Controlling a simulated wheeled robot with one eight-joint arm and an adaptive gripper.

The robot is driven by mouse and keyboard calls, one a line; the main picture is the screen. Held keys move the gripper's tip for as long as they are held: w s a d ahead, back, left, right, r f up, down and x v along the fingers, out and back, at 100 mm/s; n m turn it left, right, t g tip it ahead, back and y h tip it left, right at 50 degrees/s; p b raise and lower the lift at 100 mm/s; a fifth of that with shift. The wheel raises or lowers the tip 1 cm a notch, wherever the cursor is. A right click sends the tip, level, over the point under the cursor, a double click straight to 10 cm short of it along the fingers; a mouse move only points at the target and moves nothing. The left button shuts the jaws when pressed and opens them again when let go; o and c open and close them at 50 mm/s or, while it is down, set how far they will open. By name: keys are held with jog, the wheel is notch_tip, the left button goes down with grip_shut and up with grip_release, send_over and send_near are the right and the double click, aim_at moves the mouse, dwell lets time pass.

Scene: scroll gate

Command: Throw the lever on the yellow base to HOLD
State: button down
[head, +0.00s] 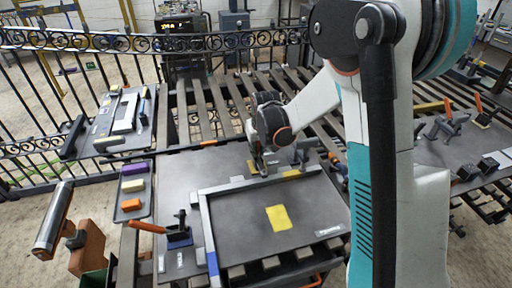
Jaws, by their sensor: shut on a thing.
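My gripper (259,168) points down at the far edge of the grey work board, left of my arm. It is shut on what seems to be the lever, which the fingers mostly hide. A small yellow patch (251,165) shows beside the fingertips and looks like part of the yellow base. A different lever, with an orange handle (147,227) and a blue base (180,238), stands at the board's near left.
A grey frame (208,228) lies on the board, with a yellow square (279,217) inside it. A tray (149,205) of coloured blocks is at left. A right-hand table (430,155) holds more levers and dark blocks. A scroll railing (90,45) runs behind.

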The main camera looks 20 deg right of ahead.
jog(key=shift+s, duration=0.15)
jog(key=c, duration=1.6)
grip_release()
jog(key=shift+o, duration=0.2)
jog(key=v, duration=1.2)
jog(key=shift+s+f, duration=0.1)
jog(key=shift+s, duration=0.05)
